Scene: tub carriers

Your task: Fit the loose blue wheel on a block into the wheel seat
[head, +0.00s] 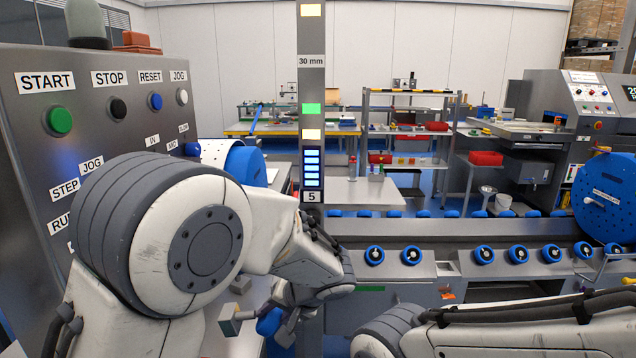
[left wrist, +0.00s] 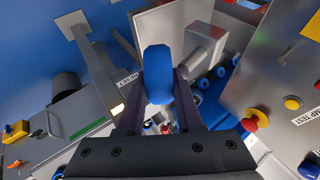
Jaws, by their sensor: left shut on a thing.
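My left gripper (head: 272,318) is low in the head view, left of the grey post. It is shut on the blue wheel (head: 268,322), which is partly hidden by the fingers. In the left wrist view the blue wheel (left wrist: 158,66) stands edge-on between the two dark fingers, clear of the gripper body. Several blue wheels (head: 374,255) sit on sloped grey blocks along the line at the right.
A grey control panel (head: 110,70) with buttons stands close at the left. A tall grey post (head: 312,130) with lights rises beside my left gripper. A large blue drum (head: 602,200) is at the far right. A red button (left wrist: 258,118) shows on a panel in the left wrist view.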

